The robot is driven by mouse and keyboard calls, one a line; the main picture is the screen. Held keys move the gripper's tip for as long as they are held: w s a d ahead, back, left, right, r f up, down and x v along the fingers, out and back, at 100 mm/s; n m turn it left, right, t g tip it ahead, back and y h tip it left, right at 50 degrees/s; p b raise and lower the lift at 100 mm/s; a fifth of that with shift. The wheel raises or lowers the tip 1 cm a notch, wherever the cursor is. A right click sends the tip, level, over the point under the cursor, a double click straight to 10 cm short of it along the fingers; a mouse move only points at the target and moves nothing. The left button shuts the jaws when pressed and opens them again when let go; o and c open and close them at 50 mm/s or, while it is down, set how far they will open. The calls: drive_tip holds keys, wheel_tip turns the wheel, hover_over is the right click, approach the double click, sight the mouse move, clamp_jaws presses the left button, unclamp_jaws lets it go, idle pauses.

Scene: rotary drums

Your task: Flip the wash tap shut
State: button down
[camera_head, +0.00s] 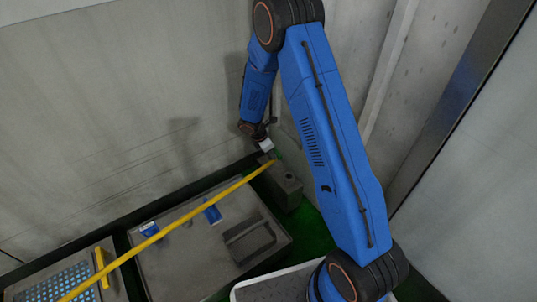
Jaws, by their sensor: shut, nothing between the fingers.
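My gripper (268,150) is small and far off at the end of my blue arm, pointing down. It is shut and empty. It is just above a dark grey box-like block (282,187) beside the wall. A small green part (279,155) shows right beside the gripper tip. It may be the wash tap, but it is too small to tell its shape or whether it is open or shut. I cannot tell whether the gripper touches it.
A long yellow bar (170,226) runs from the lower left to the block. A pale-rimmed tray (275,287) is at the bottom. Concrete walls stand close behind.

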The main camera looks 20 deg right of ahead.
drive_tip(key=shift+s+d+n, duration=0.15)
drive_tip(key=shift+d+n, duration=0.15)
drive_tip(key=shift+d, duration=0.4)
idle(0.3)
drive_tip(key=s+a+r, duration=0.2)
drive_tip(key=a+r, duration=0.5)
drive_tip(key=r, duration=0.2)
drive_tip(key=shift+s+a+r, duration=0.15)
drive_tip(key=shift+s+a, duration=0.1)
idle(0.4)
